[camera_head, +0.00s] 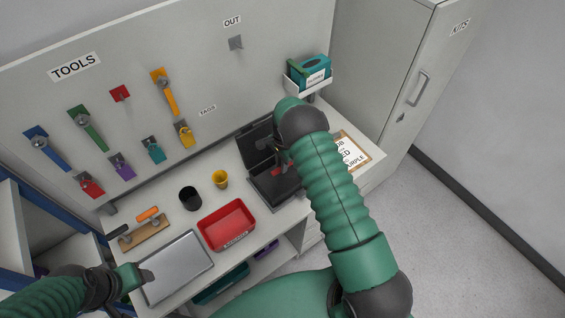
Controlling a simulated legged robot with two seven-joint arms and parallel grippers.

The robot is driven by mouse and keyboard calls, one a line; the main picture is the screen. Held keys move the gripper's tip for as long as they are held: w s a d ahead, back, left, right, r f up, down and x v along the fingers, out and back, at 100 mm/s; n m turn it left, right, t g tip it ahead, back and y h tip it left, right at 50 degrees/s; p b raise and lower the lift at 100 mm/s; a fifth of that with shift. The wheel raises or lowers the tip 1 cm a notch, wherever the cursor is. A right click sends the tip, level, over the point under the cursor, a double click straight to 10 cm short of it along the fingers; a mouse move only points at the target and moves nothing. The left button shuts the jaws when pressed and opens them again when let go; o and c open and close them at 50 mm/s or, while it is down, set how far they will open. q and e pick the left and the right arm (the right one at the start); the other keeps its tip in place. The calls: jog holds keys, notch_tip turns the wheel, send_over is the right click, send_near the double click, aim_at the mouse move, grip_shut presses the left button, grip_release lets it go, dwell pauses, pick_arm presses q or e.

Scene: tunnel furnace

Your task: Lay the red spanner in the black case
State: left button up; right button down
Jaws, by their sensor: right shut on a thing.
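The black case (268,190) stands open on the bench, its lid (257,146) raised at the back. My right arm reaches over it from the lower right. My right gripper (281,160) is at the case, mostly hidden by the arm, and is shut on the red spanner (290,169). Only small red parts of the spanner show, over the case; I cannot tell whether it touches the case floor. My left gripper (146,276) is over the left edge of a grey tray, away from the case; its jaw opening is unclear.
The tool board (190,60) behind holds several spanners and an empty red holder (120,93).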

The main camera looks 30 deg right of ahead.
aim_at(281, 186)
jog(key=f, duration=0.1)
jog(key=f+b, duration=0.1)
jog(key=f, duration=0.1)
jog(key=shift+w+a, duration=0.2)
jog(key=shift+a, duration=0.05)
jog(key=f+b, duration=0.2)
jog(key=f, duration=0.1)
jog(key=f+b, duration=0.2)
jog(key=shift+s+d, duration=0.1)
jog(key=shift+d, duration=0.25)
jog(key=f+b, duration=0.3)
jog(key=shift+a, duration=0.25)
jog(key=shift+f+b, duration=0.75)
jog(key=shift+b, duration=0.05)
jog(key=shift+d+f, duration=0.1)
jog(key=shift+f, duration=0.15)
pick_arm(q)
jog(key=s+x, duration=0.2)
jog(key=x, duration=0.8)
jog(key=shift+f, duration=0.35)
jog(key=shift+w+a, duration=0.1)
jog(key=shift+a, duration=0.1)
pick_arm(e)
jog(key=c, duration=1.3)
grip_release()
jog(key=shift+r, duration=0.1)
